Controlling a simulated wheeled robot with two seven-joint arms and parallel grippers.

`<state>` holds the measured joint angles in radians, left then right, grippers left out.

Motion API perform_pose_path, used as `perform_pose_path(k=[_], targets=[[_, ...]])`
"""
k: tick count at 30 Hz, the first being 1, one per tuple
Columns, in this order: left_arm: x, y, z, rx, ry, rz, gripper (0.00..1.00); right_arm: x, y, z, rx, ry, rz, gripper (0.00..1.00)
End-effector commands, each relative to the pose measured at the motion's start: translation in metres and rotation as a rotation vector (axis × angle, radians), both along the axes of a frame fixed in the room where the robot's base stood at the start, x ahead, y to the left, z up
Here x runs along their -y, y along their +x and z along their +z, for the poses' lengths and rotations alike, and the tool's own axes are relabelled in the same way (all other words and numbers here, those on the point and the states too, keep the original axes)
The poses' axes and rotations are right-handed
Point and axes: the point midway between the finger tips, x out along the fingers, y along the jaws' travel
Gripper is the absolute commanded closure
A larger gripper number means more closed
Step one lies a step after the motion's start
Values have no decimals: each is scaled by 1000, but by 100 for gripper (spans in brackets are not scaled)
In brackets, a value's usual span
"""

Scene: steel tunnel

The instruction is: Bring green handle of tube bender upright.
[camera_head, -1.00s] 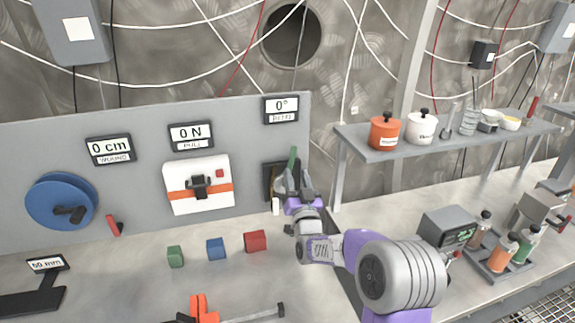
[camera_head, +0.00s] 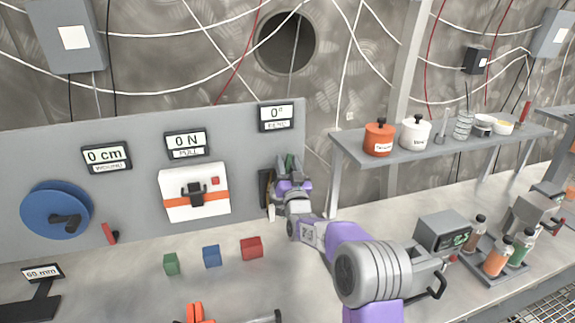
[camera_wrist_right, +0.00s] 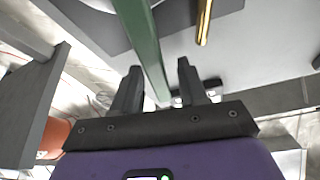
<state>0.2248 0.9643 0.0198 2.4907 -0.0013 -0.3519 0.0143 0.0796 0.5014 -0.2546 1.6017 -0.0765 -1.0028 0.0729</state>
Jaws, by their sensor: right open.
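The tube bender's green handle (camera_head: 289,161) shows only as a short piece above my right gripper (camera_head: 291,176) in the head view. In the right wrist view the green handle (camera_wrist_right: 146,48) is a long bar running down between the two fingers of my open right gripper (camera_wrist_right: 158,85). I cannot tell whether a finger touches it. The bender's dark plate (camera_head: 265,188) on the grey panel is largely hidden behind my gripper. A brass tube (camera_wrist_right: 204,22) lies to the right of the handle in the wrist view. The bend display (camera_head: 276,116) reads 0°. My left gripper is not in view.
The grey panel (camera_head: 130,140) also carries a blue wheel (camera_head: 45,225) and a white pull box (camera_head: 210,180). Green, blue and red cubes (camera_head: 251,248) lie on the bench. A shelf (camera_head: 350,155) with an orange pot (camera_head: 379,140) stands right of the gripper.

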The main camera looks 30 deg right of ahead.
Motion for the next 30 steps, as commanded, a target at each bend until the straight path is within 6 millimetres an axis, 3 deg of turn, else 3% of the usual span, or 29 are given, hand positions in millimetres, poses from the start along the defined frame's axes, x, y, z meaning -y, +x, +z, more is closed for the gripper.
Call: perform_pose_path(k=[2, 10, 20, 30], targets=[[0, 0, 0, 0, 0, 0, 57, 0, 0, 0, 0, 0, 0, 59], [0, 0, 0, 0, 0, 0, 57, 0, 0, 0, 1, 0, 0, 100], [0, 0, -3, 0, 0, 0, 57, -1, 0, 0, -1, -11, 1, 100], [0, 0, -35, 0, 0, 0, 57, -20, 5, 0, -45, -200, 0, 100]])
